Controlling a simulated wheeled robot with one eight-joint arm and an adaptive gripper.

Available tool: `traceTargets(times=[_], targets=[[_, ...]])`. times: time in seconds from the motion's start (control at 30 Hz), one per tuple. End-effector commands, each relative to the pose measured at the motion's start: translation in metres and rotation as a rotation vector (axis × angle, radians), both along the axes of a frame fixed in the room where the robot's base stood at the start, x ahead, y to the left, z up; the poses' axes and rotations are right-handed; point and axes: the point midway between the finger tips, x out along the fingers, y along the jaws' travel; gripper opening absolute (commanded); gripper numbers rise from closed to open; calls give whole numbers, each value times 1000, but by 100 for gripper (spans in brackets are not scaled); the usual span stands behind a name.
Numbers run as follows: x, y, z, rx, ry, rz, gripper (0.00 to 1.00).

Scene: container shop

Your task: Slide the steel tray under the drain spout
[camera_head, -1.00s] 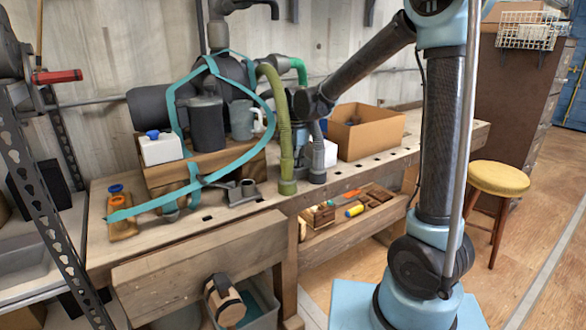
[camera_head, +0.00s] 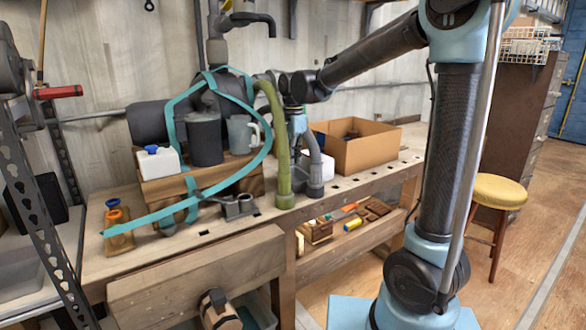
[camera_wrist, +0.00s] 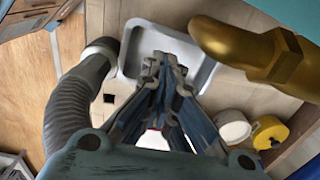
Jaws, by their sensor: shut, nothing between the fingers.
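A pale grey tray with a raised, rounded rim (camera_wrist: 138,66) lies below my gripper (camera_wrist: 166,62) in the wrist view. My gripper's fingers are together with nothing between them, and they cover part of the tray. Whether the fingertips touch it, I cannot tell. A gold-coloured pipe (camera_wrist: 225,42) with a hex nut, apparently the drain spout, reaches in from the right. Its end overlaps the tray's right side in the picture. In the head view my gripper (camera_head: 299,160) points down between the hoses, partly hidden. I cannot make out the tray there.
A ribbed grey hose (camera_wrist: 68,105) stands left of the tray. White (camera_wrist: 231,125) and yellow (camera_wrist: 270,132) round items sit at right. In the head view an olive hose (camera_head: 272,120) stands beside my gripper, with a cardboard box (camera_head: 370,152) at right. Teal strapping (camera_head: 205,181) loops around the bench equipment.

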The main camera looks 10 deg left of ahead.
Motion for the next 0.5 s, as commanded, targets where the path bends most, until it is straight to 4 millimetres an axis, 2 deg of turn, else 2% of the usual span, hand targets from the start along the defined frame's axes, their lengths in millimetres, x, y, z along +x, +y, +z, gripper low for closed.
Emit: traceTargets(times=[0.17,0.4,0.5], targets=[[10,-7,9,0,0,-3,0],[54,-43,22,-1,-1,-5,0],[64,-52,25,-1,-1,-3,0]])
